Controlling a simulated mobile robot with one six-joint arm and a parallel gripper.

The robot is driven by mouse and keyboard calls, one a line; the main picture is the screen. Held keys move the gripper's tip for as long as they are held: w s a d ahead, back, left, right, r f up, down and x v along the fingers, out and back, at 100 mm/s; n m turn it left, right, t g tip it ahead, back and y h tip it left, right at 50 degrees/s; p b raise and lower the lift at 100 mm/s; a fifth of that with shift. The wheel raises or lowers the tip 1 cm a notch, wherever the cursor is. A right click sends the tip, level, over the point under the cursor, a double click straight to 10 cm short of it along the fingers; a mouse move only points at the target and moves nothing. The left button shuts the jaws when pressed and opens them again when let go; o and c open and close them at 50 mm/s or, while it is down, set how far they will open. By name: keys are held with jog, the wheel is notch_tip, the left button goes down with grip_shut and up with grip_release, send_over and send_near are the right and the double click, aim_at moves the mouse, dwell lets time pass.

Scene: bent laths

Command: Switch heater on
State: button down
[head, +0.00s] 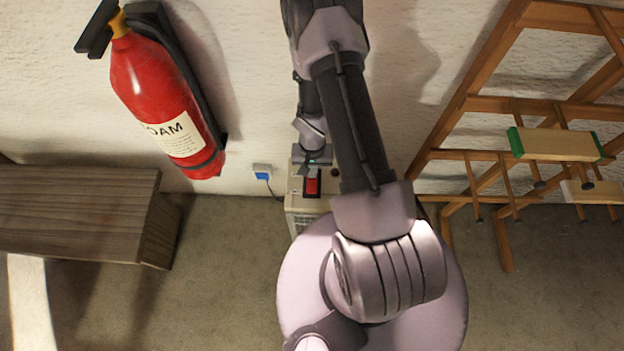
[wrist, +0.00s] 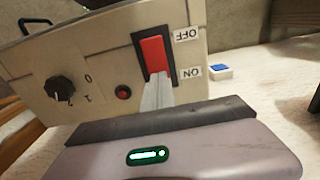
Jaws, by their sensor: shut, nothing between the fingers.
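The heater (head: 297,203) is a beige box against the wall, partly hidden behind my arm. Its red rocker switch (head: 312,184) shows on top in the head view. In the wrist view the switch (wrist: 152,53) sits in a black frame, with an upside-down OFF label (wrist: 187,34) by its upper end and an ON label (wrist: 191,72) by its lower end. A small dark red round lamp or button (wrist: 123,92) and a black knob (wrist: 60,91) are beside it. My gripper (wrist: 157,84) is shut and empty, its tips at the ON end; I cannot tell whether they touch.
A blue-and-white plug or socket (head: 262,172) on the wall has a cord toward the heater. A red extinguisher (head: 150,90) hangs on the left above a wooden bench (head: 75,210). A wooden rack (head: 480,103) stands on the right. Carpet (head: 215,290) is clear at front left.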

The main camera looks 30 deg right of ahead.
notch_tip(320, 180, up, 7)
jog(key=p, duration=0.7)
